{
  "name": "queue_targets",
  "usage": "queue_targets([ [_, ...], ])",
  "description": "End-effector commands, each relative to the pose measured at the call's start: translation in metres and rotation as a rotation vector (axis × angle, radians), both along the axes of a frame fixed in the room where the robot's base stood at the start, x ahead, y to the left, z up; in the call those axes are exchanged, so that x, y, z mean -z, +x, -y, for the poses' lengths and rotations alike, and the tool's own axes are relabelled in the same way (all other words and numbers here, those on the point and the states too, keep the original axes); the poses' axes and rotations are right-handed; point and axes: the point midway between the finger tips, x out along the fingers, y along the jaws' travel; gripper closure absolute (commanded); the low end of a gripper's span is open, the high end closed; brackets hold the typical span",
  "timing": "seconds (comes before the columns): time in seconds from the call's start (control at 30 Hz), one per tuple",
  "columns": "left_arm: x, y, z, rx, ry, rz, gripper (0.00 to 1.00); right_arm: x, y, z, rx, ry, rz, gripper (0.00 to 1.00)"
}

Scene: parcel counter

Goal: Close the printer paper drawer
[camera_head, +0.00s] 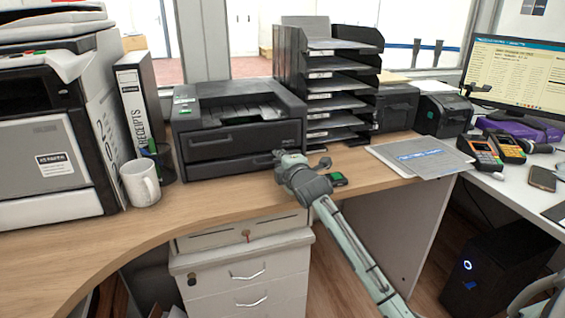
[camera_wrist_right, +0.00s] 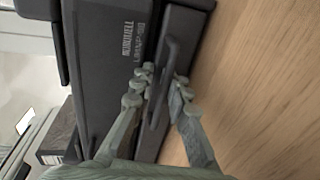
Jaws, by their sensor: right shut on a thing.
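The black printer (camera_head: 238,122) stands on the wooden counter, left of the middle in the head view. Its paper drawer (camera_head: 225,164) is the low dark front at counter level. In the right wrist view the drawer front (camera_wrist_right: 187,52) carries a raised bar handle (camera_wrist_right: 158,105). My right gripper (camera_head: 281,158) is at the right part of the drawer front. In the wrist view its fingers (camera_wrist_right: 162,87) lie on both sides of the handle, shut on it. How far the drawer stands out is hard to tell. My left gripper is not in view.
A white mug (camera_head: 140,183) and a receipts binder (camera_head: 140,105) stand left of the printer. A black tray rack (camera_head: 325,85) stands close on its right. The counter before the drawer is clear.

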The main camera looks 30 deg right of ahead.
Motion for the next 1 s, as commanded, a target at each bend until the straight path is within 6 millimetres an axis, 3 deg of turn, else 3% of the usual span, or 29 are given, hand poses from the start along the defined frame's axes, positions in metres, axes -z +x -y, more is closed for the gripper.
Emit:
queue_targets([
  [0.03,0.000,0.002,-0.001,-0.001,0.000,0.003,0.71,0.012,-0.001,-0.002,-0.001,0.007,-0.024,1.00],
  [0.1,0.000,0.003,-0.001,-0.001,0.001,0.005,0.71,0.012,-0.001,-0.002,-0.001,0.007,-0.024,1.00],
  [0.13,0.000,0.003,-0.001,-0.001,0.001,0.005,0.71,0.012,-0.001,-0.002,-0.001,0.007,-0.024,0.82],
  [0.23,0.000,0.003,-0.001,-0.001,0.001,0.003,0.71,0.012,-0.001,-0.002,-0.001,0.007,-0.023,0.71],
  [0.77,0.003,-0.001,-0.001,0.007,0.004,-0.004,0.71,0.005,-0.003,-0.001,0.001,0.002,-0.012,0.71],
  [1.0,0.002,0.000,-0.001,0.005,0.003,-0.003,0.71,-0.002,-0.032,-0.008,-0.001,-0.001,-0.010,0.71],
])
